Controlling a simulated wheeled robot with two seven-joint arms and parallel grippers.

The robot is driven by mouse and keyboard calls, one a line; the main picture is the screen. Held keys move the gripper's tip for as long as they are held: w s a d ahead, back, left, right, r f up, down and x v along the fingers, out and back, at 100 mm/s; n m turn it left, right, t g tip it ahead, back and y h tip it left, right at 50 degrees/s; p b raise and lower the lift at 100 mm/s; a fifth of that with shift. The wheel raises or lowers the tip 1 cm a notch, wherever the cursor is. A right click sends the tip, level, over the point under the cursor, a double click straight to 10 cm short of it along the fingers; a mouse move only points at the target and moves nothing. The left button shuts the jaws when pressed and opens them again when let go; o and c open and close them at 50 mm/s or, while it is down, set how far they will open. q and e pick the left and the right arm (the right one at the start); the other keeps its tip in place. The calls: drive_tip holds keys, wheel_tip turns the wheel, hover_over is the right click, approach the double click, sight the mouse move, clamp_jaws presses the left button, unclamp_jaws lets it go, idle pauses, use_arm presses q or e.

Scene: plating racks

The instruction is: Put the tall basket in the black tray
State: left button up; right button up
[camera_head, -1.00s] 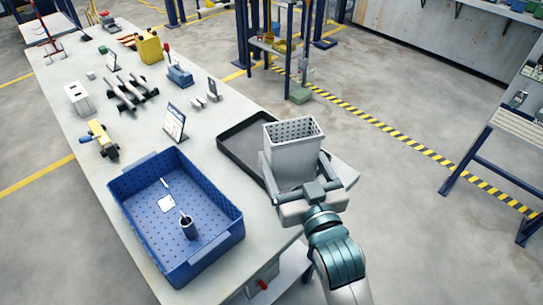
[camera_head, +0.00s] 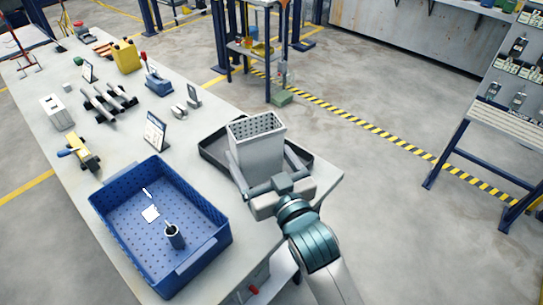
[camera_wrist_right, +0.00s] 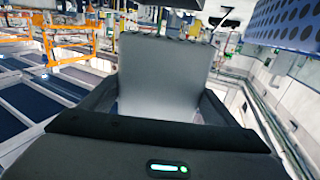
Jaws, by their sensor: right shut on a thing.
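The tall basket (camera_head: 257,150) is light grey with a perforated inside, and stands upright in my right gripper (camera_head: 262,180). The gripper's jaws are shut on its sides; in the right wrist view the basket (camera_wrist_right: 160,75) fills the space between the fingers. The black tray (camera_head: 214,150) lies on the table behind and around the basket in the head view. The basket hides much of the tray's middle. I cannot tell whether the basket's bottom touches the tray floor. My left gripper is not in view.
A blue perforated crate (camera_head: 108,222) with a dark cup (camera_head: 174,238) and a white card stands on the table at the left. A small sign (camera_head: 154,131) stands behind it.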

drive_tip(key=w+d+f+p, duration=0.1)
drive_tip(key=w+d+f, duration=0.4)
drive_tip(key=w, duration=0.3)
drive_tip(key=shift+w+d+f+p, duration=0.15)
drive_tip(key=shift+w+f+p, duration=0.15)
drive_tip(key=shift+f+p, duration=0.05)
drive_tip(key=shift+f+p, duration=0.45)
drive_tip(key=shift+f, duration=1.55)
drive_tip(key=shift+f, duration=0.15)
drive_tip(key=o, duration=1)
drive_tip(key=shift+f, duration=0.1)
drive_tip(key=shift+o, duration=0.8)
drive_tip(key=shift+s, duration=0.1)
